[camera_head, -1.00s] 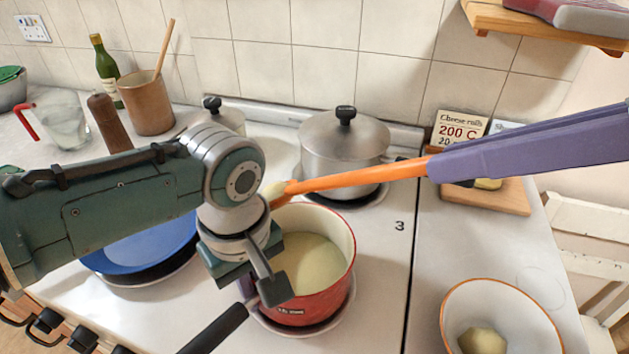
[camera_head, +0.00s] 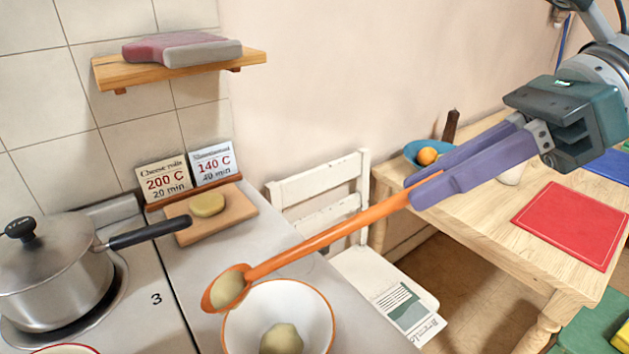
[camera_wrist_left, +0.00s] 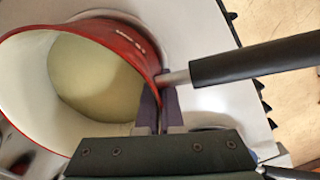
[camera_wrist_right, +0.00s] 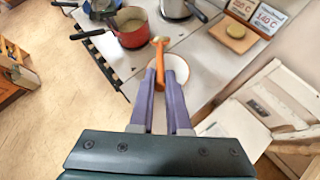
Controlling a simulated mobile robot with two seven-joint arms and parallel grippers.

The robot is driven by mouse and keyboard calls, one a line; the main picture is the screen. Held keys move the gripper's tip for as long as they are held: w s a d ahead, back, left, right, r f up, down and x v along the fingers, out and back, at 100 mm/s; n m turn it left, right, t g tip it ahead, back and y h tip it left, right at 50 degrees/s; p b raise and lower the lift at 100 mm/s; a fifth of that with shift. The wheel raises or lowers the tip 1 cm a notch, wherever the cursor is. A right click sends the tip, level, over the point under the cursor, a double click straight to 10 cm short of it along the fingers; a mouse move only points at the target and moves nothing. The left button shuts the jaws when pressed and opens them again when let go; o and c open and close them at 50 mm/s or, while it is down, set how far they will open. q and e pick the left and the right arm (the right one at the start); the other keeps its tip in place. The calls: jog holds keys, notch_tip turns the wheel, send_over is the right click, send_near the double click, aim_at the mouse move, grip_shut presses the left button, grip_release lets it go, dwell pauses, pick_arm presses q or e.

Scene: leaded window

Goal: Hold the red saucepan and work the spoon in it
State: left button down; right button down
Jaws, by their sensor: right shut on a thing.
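My right gripper (camera_head: 425,188) is shut on the handle of the orange spoon (camera_head: 335,235). The spoon's head holds a pale, creamy lump and hangs over the far left rim of a white, orange-rimmed bowl (camera_head: 320,310), which has a pale lump inside. The red saucepan (camera_wrist_left: 138,62) fills the left of the left wrist view, with pale contents and a black handle. My left gripper (camera_wrist_left: 160,105) has its fingers shut at the pan's rim, beside the handle's root. In the head view only a bit of the pan's rim (camera_head: 68,349) shows.
A lidded steel pan (camera_head: 55,275) stands on the hob, its handle pointing right. A wooden board (camera_head: 235,210) and two cards (camera_head: 165,180) are at the back of the counter. A white chair (camera_head: 320,195) and a wooden table (camera_head: 490,230) stand to the right.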

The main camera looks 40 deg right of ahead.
jog(key=d+m, duration=0.1)
jog(key=m, duration=0.3)
jog(key=s+d+f+m, duration=0.1)
jog(key=d+m, duration=0.1)
jog(key=m, duration=0.3)
jog(key=s+d+f+m, duration=0.1)
jog(key=m, duration=0.4)
jog(key=shift+d+f, duration=0.2)
jog(key=shift+d, duration=0.1)
dwell(0.8)
